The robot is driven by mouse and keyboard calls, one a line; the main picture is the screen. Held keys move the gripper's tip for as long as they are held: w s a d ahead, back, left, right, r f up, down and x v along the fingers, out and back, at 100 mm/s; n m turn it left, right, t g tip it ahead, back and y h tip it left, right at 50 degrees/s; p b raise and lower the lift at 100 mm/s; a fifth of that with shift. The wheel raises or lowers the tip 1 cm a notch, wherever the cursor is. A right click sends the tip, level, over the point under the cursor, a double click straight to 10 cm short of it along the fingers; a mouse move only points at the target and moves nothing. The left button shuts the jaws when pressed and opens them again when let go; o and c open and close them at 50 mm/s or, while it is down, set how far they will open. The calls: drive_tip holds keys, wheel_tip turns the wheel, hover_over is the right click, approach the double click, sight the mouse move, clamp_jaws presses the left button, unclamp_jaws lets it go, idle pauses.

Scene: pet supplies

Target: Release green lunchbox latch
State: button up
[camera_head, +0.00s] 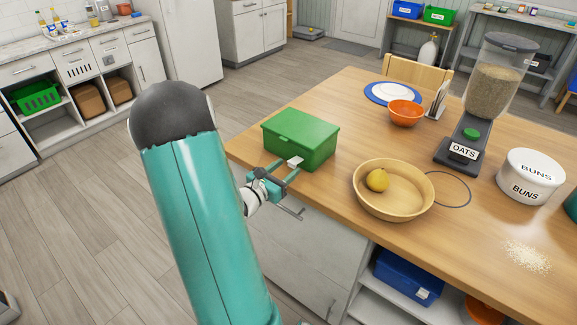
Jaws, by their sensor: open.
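The green lunchbox (300,135) sits on the wooden table near its left end, and its lid looks closed. My teal arm covers the floor to the left of the lunchbox.
A wooden bowl (394,207) with a yellow fruit (378,181) stands right of the lunchbox. An orange bowl (406,113), an oats dispenser (462,140) and a buns canister (531,182) stand farther off on the table (460,240). A drawer handle juts out below the table edge.

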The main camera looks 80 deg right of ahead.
sight(292, 167)
drive_tip(key=shift+x, duration=1.05)
drive_tip(key=c, duration=1)
drive_tip(key=shift+w+f+g+h, duration=0.1)
drive_tip(key=shift+f+g+h, duration=0.2)
drive_tip(key=shift+f+h, duration=0.4)
drive_tip(key=shift+d+f+g+h, duration=0.1)
drive_tip(key=shift+f+g+h, duration=0.15)
drive_tip(key=shift+h, duration=0.4)
drive_tip(key=shift+d+f+g+h, duration=0.1)
drive_tip(key=shift+f+g+h, duration=0.2)
drive_tip(key=shift+h, duration=0.35)
drive_tip(key=shift+r, duration=0.1)
drive_tip(key=o, duration=1)
